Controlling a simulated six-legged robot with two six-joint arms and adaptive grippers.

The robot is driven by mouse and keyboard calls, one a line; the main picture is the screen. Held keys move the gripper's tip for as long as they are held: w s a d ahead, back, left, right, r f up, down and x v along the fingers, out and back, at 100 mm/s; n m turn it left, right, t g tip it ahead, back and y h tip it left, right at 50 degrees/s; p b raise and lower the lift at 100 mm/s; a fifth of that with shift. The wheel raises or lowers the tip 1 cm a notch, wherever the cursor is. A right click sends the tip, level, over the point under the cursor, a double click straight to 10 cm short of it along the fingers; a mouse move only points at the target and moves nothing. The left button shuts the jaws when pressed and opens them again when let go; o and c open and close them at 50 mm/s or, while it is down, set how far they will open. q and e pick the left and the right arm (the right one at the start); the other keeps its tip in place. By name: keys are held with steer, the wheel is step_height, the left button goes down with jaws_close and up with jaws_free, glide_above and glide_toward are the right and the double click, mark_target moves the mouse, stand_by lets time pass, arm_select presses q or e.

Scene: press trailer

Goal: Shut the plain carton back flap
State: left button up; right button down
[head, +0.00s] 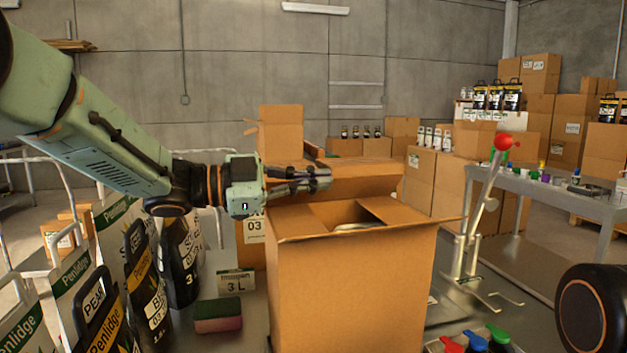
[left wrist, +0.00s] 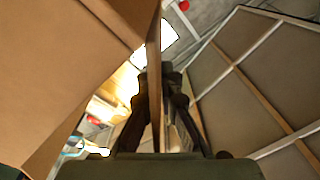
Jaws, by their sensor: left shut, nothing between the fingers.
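The plain carton (head: 350,290) stands upright on the table in the head view, with its top open. Its back flap (head: 365,185) stands up at the far side, tilted. The right side flap (head: 397,210) slopes inward over the opening, and a pale item (head: 355,227) shows partly inside. My left gripper (head: 322,180) is shut and empty at the left part of the back flap, overlapping it in the picture; contact is unclear. In the left wrist view the closed fingers (left wrist: 160,75) lie close to a brown cardboard edge (left wrist: 154,50). My right gripper is not in view.
Bottles and bags (head: 150,285) crowd the left, with a sponge (head: 218,315) beside the carton. A lever with a red knob (head: 502,141) rises at the right. Coloured-cap bottles (head: 475,342) sit at the front right. Another carton (head: 281,132) stands behind.

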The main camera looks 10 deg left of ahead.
mark_target(273, 182)
arm_select(q)
steer(key=o, duration=0.4)
steer(key=shift+s+r, duration=0.1)
steer(key=shift+s, duration=0.05)
steer(key=shift+o, duration=0.2)
steer(key=shift+a, duration=0.1)
steer(key=shift+a, duration=0.25)
steer(key=v, duration=1.1)
steer(key=shift+a, duration=0.2)
steer(key=shift+d, duration=0.1)
